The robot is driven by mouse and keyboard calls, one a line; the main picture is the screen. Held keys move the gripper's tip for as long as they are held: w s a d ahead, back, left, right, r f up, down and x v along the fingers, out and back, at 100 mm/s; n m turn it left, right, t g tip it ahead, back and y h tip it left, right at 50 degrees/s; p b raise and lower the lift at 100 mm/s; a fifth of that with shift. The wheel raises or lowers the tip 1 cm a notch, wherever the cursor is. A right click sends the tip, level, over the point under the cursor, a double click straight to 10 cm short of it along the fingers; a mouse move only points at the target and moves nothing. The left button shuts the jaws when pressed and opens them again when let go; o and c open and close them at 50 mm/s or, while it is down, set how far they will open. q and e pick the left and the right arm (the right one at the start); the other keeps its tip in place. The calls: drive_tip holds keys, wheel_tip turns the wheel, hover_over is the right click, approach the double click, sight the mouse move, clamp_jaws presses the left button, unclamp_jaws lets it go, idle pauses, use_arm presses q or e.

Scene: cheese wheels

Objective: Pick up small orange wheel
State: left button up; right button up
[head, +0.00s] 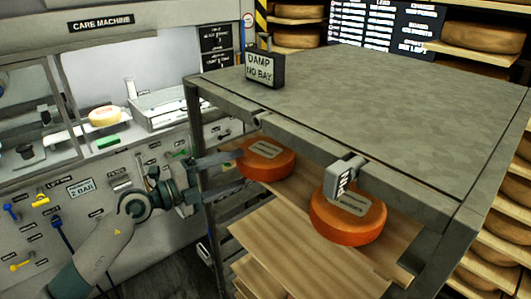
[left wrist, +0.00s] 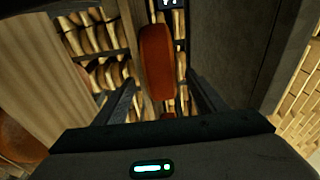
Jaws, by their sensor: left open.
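The small orange wheel (head: 266,160) lies flat, with a label on top, on a wooden board at the left of the rack's upper shelf. My left gripper (head: 240,170) reaches in from the left, its open fingers at the wheel's left edge. In the left wrist view the wheel (left wrist: 157,62) appears edge-on ahead, between the lines of the open fingers (left wrist: 162,82). I cannot tell whether the fingers touch it. A larger orange wheel (head: 345,222) sits to the right on the same shelf. My right gripper is not in view.
The grey rack top (head: 370,100) overhangs the wheels, with a corner post (head: 198,150) beside my left gripper. A "DAMP NO BAY" sign (head: 264,70) stands on top. A grey label clip (head: 342,176) hangs at the front edge. The care machine (head: 100,60) is at left.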

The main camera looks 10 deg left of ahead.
use_arm(q)
drive_tip(key=shift+x, duration=0.9)
drive_tip(key=c, duration=1.5)
drive_tip(key=shift+r, duration=0.2)
clamp_jaws()
drive_tip(key=r+b+v, duration=0.1)
drive_tip(key=b+v, duration=0.3)
drive_tip(key=v, duration=0.5)
drive_tip(key=r+b+v, duration=0.2)
drive_tip(key=b+v, duration=0.2)
drive_tip(key=v, duration=0.5)
drive_tip(key=shift+r, duration=0.25)
